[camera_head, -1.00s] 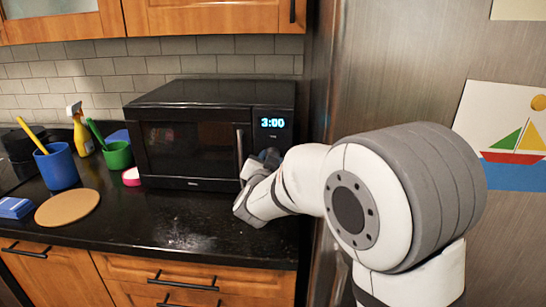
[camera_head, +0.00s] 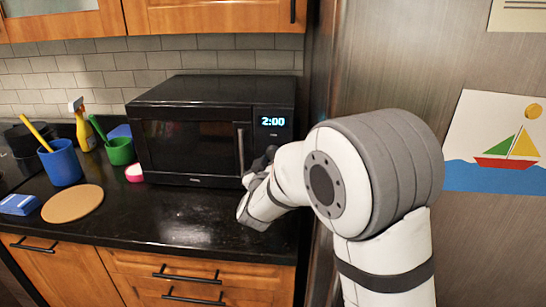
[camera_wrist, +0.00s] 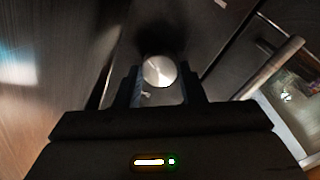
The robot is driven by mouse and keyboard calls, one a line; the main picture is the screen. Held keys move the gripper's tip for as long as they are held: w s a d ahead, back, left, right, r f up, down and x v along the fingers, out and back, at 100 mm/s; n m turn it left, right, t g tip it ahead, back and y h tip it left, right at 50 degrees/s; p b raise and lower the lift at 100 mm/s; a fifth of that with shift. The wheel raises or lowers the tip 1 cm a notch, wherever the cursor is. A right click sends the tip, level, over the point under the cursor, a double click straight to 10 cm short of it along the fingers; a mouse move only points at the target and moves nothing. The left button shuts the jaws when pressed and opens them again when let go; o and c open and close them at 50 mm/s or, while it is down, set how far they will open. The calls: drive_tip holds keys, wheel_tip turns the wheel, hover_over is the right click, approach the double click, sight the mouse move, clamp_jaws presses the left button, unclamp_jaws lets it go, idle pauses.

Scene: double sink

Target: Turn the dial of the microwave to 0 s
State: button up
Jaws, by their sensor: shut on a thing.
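The black microwave (camera_head: 195,132) stands on the dark counter, and its display (camera_head: 272,122) reads 2:00. Its round silver dial (camera_wrist: 159,71) shows in the wrist view between the two fingers of my gripper (camera_wrist: 160,88). My gripper is shut on the dial, with one finger on each side. In the head view my gripper (camera_head: 262,162) is at the lower right of the microwave front, and my arm hides the dial there. The door handle (camera_head: 240,150) is just left of my gripper.
A steel fridge side (camera_head: 395,60) rises close on the right. Left of the microwave are a green cup (camera_head: 120,151), a blue cup (camera_head: 61,163), a spray bottle (camera_head: 84,130) and a round tan board (camera_head: 73,204). The counter before the microwave (camera_head: 180,222) is clear.

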drive_tip(key=n+p, duration=0.1)
drive_tip(key=n, duration=0.6)
drive_tip(key=shift+n+y+p, duration=0.3)
drive_tip(key=shift+n+p, duration=0.1)
drive_tip(key=n+p, duration=0.1)
drive_tip(key=n, duration=0.5)
drive_tip(key=shift+d+n+y, duration=0.15)
drive_tip(key=shift+n+y, duration=0.15)
drive_tip(key=shift+n, duration=0.1)
drive_tip(key=n+p, duration=0.1)
drive_tip(key=n, duration=0.3)
drive_tip(key=shift+n+p, duration=0.35)
drive_tip(key=shift+n, duration=0.05)
drive_tip(key=n+p, duration=0.1)
drive_tip(key=n, duration=0.4)
drive_tip(key=shift+y, duration=0.4)
drive_tip(key=o, duration=1)
drive_tip(key=shift+c, duration=0.2)
drive_tip(key=shift+o, duration=0.2)
